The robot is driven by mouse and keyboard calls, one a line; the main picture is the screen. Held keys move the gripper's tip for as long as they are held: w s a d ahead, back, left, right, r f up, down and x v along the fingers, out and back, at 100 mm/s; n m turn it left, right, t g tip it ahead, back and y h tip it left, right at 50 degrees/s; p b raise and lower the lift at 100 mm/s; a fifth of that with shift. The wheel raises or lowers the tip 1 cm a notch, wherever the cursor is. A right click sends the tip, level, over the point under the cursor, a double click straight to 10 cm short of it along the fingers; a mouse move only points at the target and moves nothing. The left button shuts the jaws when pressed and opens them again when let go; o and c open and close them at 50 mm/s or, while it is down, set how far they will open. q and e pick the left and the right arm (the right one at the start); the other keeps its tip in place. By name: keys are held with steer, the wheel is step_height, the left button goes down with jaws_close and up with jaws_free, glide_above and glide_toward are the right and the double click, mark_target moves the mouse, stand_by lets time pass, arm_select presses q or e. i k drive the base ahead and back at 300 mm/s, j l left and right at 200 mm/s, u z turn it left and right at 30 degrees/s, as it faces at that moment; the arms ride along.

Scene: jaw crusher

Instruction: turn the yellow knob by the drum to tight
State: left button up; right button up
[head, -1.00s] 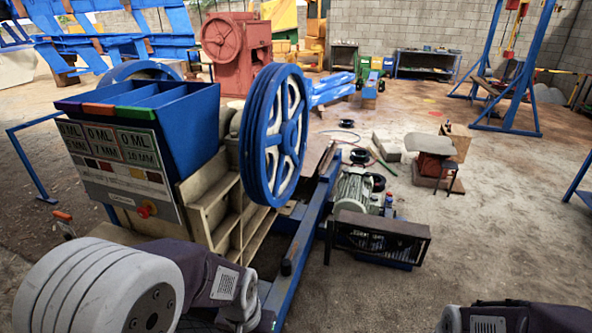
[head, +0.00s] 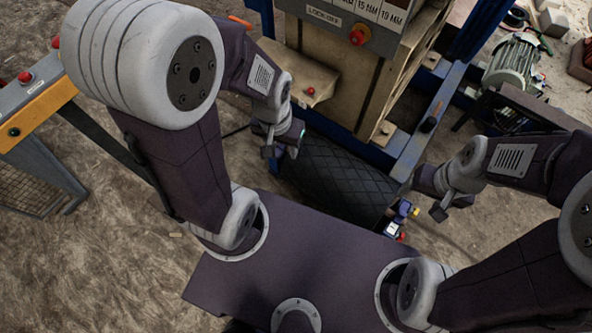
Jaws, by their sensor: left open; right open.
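The drum (head: 335,180) is a dark cylinder with a diamond-patterned surface, below the crusher body in the middle of the head view. A small yellow knob (head: 416,211) shows at a blue fitting by its right end; its setting is too small to read. My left gripper (head: 280,152) is open and empty, above the drum's left end in the picture. My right gripper (head: 448,209) is open and empty, to the right of the yellow knob and apart from it in the picture.
A red knob (head: 403,236) sits just below the yellow one. The crusher (head: 340,75) carries a red button (head: 357,37) and a blue side beam (head: 430,125). A green motor (head: 513,62) stands at upper right. A yellow-edged control stand (head: 35,115) is at left.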

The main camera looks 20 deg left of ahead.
mark_target(414, 212)
steer(key=j, duration=0.4)
steer(key=k, duration=1.3)
steer(key=l, duration=0.9)
steer(key=k+l, duration=0.1)
steer(key=l, duration=1.65)
steer(key=i+u, duration=0.15)
steer(key=i, duration=0.25)
steer(key=i+l+u, duration=0.2)
steer(key=i, duration=0.2)
steer(key=i+l+u, duration=0.15)
steer(key=i, duration=0.25)
steer(key=i+l+u, duration=0.2)
steer(key=i, duration=0.2)
